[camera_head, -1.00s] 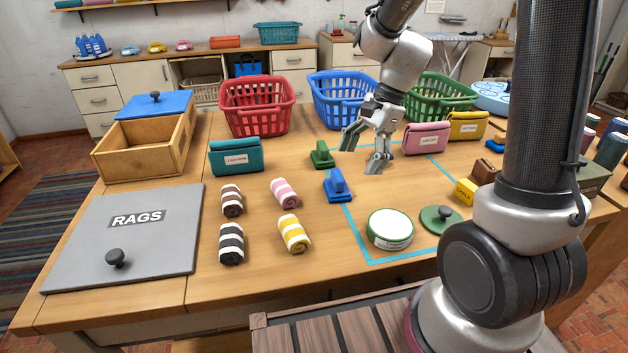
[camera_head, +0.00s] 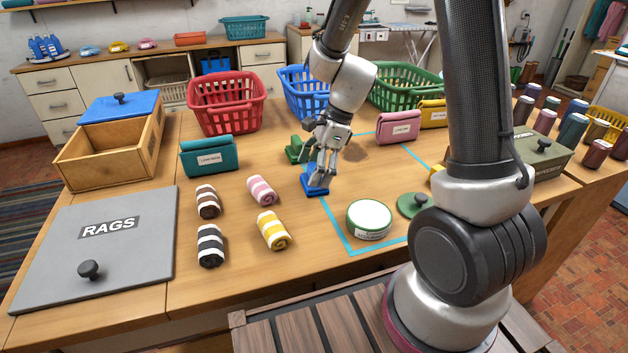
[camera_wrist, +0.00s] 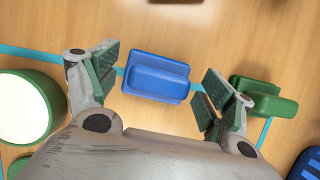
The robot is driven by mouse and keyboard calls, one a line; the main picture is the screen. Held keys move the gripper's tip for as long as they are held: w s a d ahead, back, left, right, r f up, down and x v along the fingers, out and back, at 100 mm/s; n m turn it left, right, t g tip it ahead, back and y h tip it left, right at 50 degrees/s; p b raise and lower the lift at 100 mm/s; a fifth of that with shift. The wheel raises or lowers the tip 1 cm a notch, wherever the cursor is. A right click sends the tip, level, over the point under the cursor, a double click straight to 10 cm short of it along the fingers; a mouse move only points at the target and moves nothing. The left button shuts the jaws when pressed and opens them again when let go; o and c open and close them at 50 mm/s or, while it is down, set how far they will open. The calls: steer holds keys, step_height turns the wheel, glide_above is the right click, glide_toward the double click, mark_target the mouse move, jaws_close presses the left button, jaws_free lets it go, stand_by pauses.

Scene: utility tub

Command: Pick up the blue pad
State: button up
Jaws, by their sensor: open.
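The blue pad (camera_head: 314,185), a flat blue base with a raised grip, lies on the wooden table. It also shows in the wrist view (camera_wrist: 157,78), between and a little beyond my open fingers. My gripper (camera_head: 313,170) is just above the pad, partly covering it in the head view. In the wrist view my gripper (camera_wrist: 158,88) is empty, with one green-padded finger on each side of the pad. I cannot tell the exact height of the fingertips above the table.
A green pad (camera_head: 294,150) lies close behind the blue one, near my right finger in the wrist view. A round white-topped tin (camera_head: 369,219) stands in front. Striped rolls, including a yellow one (camera_head: 272,230), lie to the left. Blue tape (camera_head: 345,222) marks the table.

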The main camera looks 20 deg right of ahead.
mark_target(314, 167)
steer(key=c, duration=1.1)
step_height(314, 167, up, 10)
